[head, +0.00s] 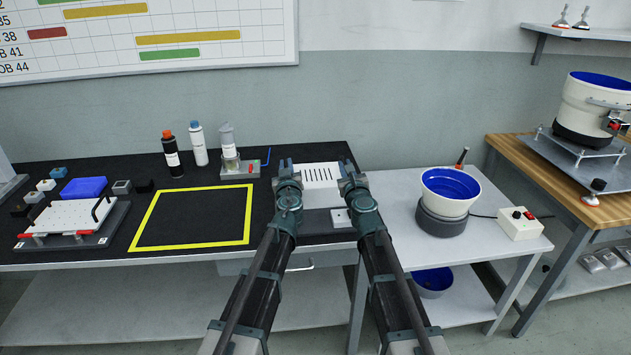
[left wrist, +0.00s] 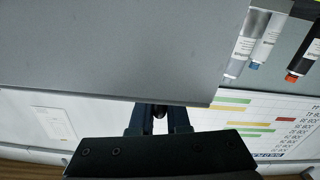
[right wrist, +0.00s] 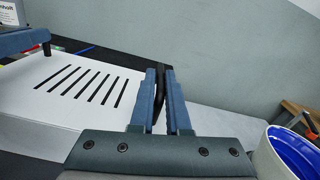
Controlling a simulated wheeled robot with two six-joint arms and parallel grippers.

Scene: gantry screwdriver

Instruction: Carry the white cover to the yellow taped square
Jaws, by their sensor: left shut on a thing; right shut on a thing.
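The white cover (head: 321,178) is a box with a row of dark slots on top. It is between my two grippers at the right part of the black table mat; whether it touches what is below is hard to tell. My left gripper (head: 286,165) is shut on its left side, and my right gripper (head: 346,167) is shut on its right side. The right wrist view shows the slotted top (right wrist: 75,85) beside the fingers (right wrist: 160,85). The left wrist view shows my left fingers (left wrist: 160,112) at a large grey face. The yellow taped square (head: 249,215) lies empty to the left.
A small stand with a clear container (head: 230,163) and two bottles (head: 198,145) stand behind the square. A white fixture (head: 70,216) stands to its left. A blue-lined bowl (head: 449,190) stands on the right-hand table.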

